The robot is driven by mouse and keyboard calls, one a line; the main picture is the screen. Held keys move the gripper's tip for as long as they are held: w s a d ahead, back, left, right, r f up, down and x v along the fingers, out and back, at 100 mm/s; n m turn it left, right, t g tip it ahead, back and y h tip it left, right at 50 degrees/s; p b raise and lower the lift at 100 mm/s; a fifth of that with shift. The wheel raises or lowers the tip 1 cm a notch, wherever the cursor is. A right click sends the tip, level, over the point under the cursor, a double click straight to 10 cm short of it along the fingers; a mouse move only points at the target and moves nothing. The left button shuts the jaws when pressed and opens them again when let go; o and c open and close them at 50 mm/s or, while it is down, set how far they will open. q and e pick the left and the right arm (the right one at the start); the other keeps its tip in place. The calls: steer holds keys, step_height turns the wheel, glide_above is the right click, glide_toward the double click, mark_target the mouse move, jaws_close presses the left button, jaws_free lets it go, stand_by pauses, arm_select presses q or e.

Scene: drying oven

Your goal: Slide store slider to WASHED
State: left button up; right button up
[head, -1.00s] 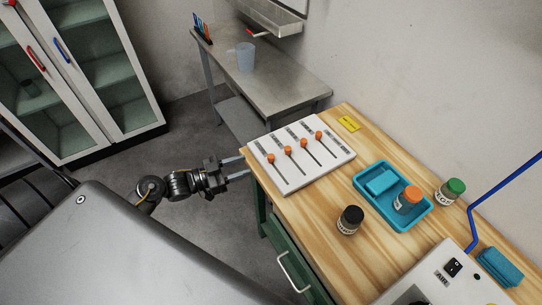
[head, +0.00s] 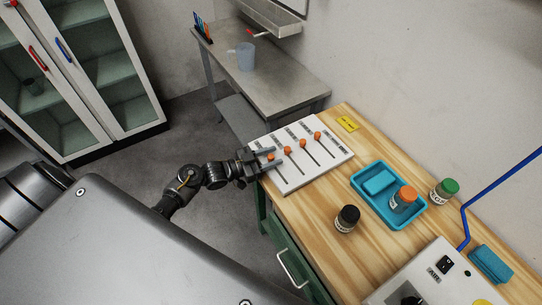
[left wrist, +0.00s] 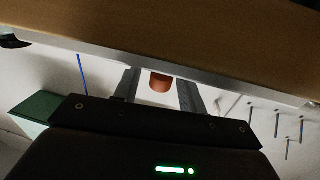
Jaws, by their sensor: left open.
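The white slider panel (head: 322,160) lies on the wooden bench and has several slots with orange knobs. The leftmost knob (head: 270,157) sits near the far end of its slot; the other knobs (head: 287,149) are also near their far ends. The labels are too small to read. My left gripper (head: 274,157) is open, with its fingers reaching over the panel's left edge on either side of the leftmost knob. In the left wrist view that orange knob (left wrist: 160,83) shows between the two fingers; I cannot tell whether they touch it. My right gripper is not in view.
A blue tray (head: 371,207) with an orange-capped jar (head: 403,198) stands right of the panel. A black-capped jar (head: 346,219) and a green-capped jar (head: 443,191) stand nearby. A grey side table (head: 275,82) with a jug (head: 246,57) is behind.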

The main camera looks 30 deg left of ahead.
mark_target(278, 172)
arm_select(q)
steer(key=shift+c, duration=0.3)
jaws_close()
steer(key=s+d, duration=0.1)
steer(key=s+d+p, duration=0.1)
steer(key=d, duration=0.1)
steer(key=shift+s+d+r+p, duration=0.1)
steer(key=shift+d+p, duration=0.2)
steer(key=shift+s+d, duration=0.1)
steer(key=shift+d, duration=0.1)
steer(key=shift+o, duration=0.3)
jaws_free()
steer(key=shift+a, duration=0.1)
steer(key=b+v, duration=0.3)
steer(key=v, duration=0.7)
steer(key=shift+s+a, duration=0.25)
